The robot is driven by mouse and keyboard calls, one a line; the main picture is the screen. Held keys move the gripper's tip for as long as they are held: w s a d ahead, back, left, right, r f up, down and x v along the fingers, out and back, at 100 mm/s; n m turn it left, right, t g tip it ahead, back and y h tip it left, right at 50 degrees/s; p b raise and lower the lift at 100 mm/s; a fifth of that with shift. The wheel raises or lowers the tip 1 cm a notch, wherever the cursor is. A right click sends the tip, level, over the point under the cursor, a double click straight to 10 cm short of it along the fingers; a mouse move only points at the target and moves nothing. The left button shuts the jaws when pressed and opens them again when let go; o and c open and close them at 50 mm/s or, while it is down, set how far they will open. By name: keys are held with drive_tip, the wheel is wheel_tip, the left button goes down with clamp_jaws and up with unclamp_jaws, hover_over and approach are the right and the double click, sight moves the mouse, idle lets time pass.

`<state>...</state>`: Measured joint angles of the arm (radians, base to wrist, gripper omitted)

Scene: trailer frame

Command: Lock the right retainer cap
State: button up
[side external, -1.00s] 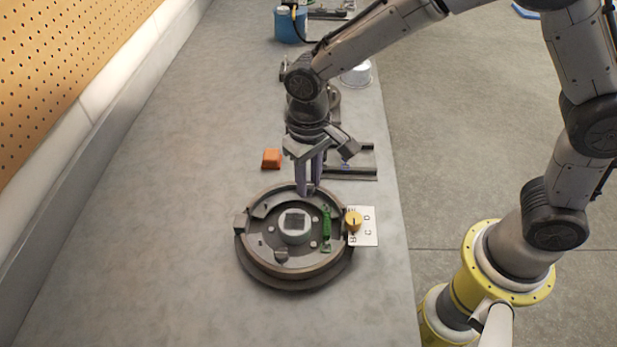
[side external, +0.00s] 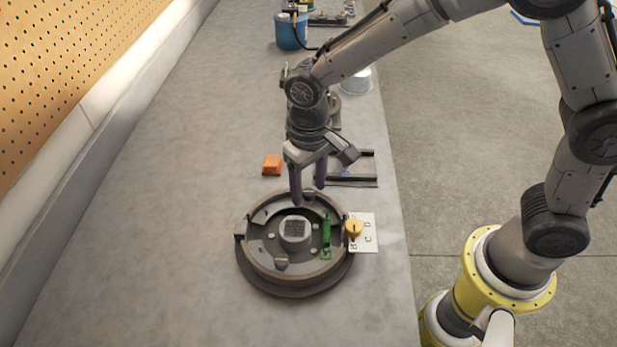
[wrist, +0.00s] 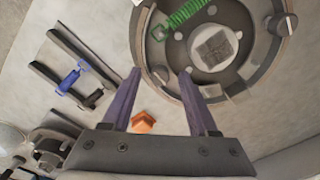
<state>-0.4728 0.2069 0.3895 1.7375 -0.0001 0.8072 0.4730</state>
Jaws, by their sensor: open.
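A round brake assembly (side external: 259,275) lies on the bench in the side view, with a grey hub and a green spring (side external: 326,232). One slotted grey retainer cap (side external: 281,262) is at its near side and also shows at the upper right of the wrist view (wrist: 287,25). A second small round cap (wrist: 160,73) shows at the rim in the wrist view, between my fingertips. My gripper (side external: 308,195) is open, pointing down at the assembly's far edge. The wrist view (wrist: 160,76) shows its fingers spread and empty. Whether they touch the cap I cannot tell.
A yellow knob (side external: 354,228) on a lettered white card (side external: 368,243) is right of the assembly. An orange block (side external: 271,165) and a dark rail fixture (side external: 352,181) lie behind it. A blue bin (side external: 291,32) stands farther back. The bench's left side is clear.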

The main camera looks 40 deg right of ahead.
sight(310, 189)
wheel_tip(310, 189, up, 14)
idle(0.5)
drive_tip(key=shift+f, duration=0.1)
drive_tip(key=s+d+r+m+t, duration=0.1)
drive_tip(key=s+d+r+t, duration=0.1)
drive_tip(key=s+d+r, duration=0.3)
drive_tip(key=s+d+r+m+t, duration=0.1)
drive_tip(key=s+d+r, duration=0.15)
drive_tip(key=d, duration=0.55)
drive_tip(key=s+d+f+n+t, duration=0.1)
drive_tip(key=s+d+f, duration=0.1)
drive_tip(key=s, duration=0.3)
drive_tip(key=s+d+f+n+t, duration=0.1)
drive_tip(key=s+d+f, duration=0.2)
drive_tip(key=s, duration=0.3)
drive_tip(key=shift+s+f+t, duration=0.15)
drive_tip(key=shift+f+t, duration=0.15)
drive_tip(key=shift+f, duration=0.15)
